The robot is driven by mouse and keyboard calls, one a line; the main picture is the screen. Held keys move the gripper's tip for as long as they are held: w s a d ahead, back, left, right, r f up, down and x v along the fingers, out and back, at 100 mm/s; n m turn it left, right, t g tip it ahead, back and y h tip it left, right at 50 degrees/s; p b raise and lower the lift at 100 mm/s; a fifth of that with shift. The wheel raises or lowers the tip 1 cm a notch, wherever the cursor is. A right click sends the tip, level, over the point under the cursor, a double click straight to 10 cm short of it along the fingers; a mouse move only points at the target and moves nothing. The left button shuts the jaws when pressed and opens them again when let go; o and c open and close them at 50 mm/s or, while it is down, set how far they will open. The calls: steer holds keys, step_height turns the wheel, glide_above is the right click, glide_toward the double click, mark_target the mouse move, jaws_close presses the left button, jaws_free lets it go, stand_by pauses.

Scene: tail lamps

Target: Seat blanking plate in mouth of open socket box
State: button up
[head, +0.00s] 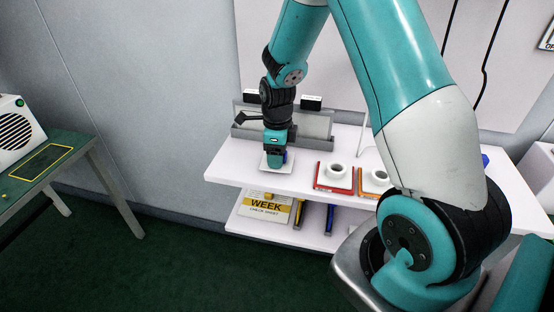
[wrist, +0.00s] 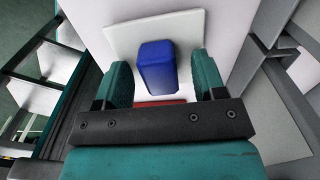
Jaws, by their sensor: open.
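The blanking plate appears to be the flat white square plate with a blue block-shaped grip on top; it shows in the wrist view (wrist: 122,38) and lies on the white shelf in the head view (head: 266,166). My gripper (head: 275,160) points down over it. In the wrist view my gripper (wrist: 163,75) is open, with one green finger on each side of the blue grip (wrist: 157,65). Small gaps seem to show beside the grip. I cannot tell for sure which thing is the open socket box.
A red-edged tray (head: 335,188) and an orange-edged tray (head: 366,190), each with a white ring-shaped part, stand to the right on the white shelf (head: 222,170). A grey rack (head: 243,132) stands behind my gripper. A check sheet (head: 265,209) is on the lower shelf. A green table (head: 75,150) is at left.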

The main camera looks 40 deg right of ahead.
steer(key=c, duration=1)
steer(key=shift+r, duration=0.15)
step_height(320, 180, up, 20)
steer(key=shift+f+b, duration=0.1)
steer(key=shift+b, duration=0.2)
